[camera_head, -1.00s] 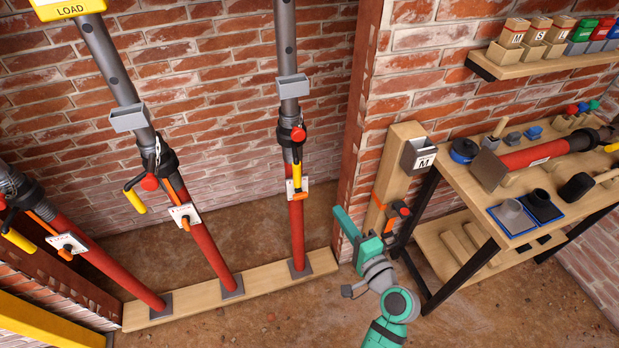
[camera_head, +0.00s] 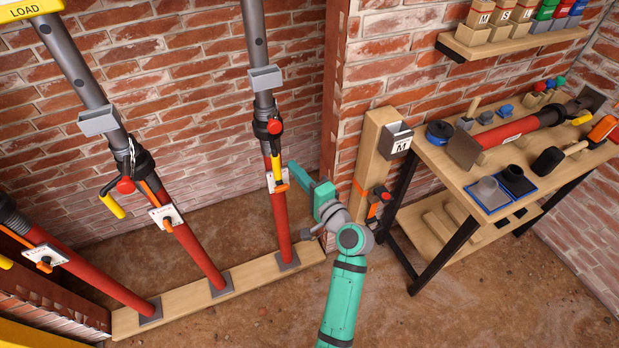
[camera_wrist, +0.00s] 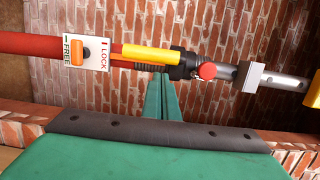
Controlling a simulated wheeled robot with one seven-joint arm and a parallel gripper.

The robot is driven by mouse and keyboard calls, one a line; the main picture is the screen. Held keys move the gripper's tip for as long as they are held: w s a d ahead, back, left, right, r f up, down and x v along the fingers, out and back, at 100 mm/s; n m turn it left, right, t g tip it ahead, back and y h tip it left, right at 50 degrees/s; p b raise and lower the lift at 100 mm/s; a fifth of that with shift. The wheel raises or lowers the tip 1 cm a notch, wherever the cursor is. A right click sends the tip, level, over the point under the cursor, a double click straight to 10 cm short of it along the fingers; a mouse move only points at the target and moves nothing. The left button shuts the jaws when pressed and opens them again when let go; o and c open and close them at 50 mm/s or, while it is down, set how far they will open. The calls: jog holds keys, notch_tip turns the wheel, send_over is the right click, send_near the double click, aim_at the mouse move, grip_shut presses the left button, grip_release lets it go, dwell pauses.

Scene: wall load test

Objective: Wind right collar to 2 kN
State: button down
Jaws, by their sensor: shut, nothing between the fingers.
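The right prop (camera_head: 281,220) is a red tube standing on a wooden sole board (camera_head: 185,300). Its black collar (camera_head: 263,128) carries a red knob (camera_head: 275,126) and a yellow handle (camera_head: 276,168) hanging along the tube; the collar (camera_wrist: 183,66) also shows in the wrist view. Below it is a white FREE/LOCK plate (camera_wrist: 95,54) with an orange lever (camera_wrist: 77,53); I cannot tell its setting for sure. My green gripper (camera_head: 294,168) is shut and empty, just right of this prop. Its fingers (camera_wrist: 162,98) point towards the collar and handle end, apparently without touching. No load reading is legible.
Two more props, the middle (camera_head: 190,250) and left (camera_head: 90,275), stand to the left. A workbench (camera_head: 590,165) fills the right. Open floor lies in front.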

aim_at(279, 164)
jog(key=shift+w+a, duration=0.25)
jog(key=shift+a, duration=0.65)
jog(key=shift+a, duration=0.9)
jog(key=shift+d, duration=0.2)
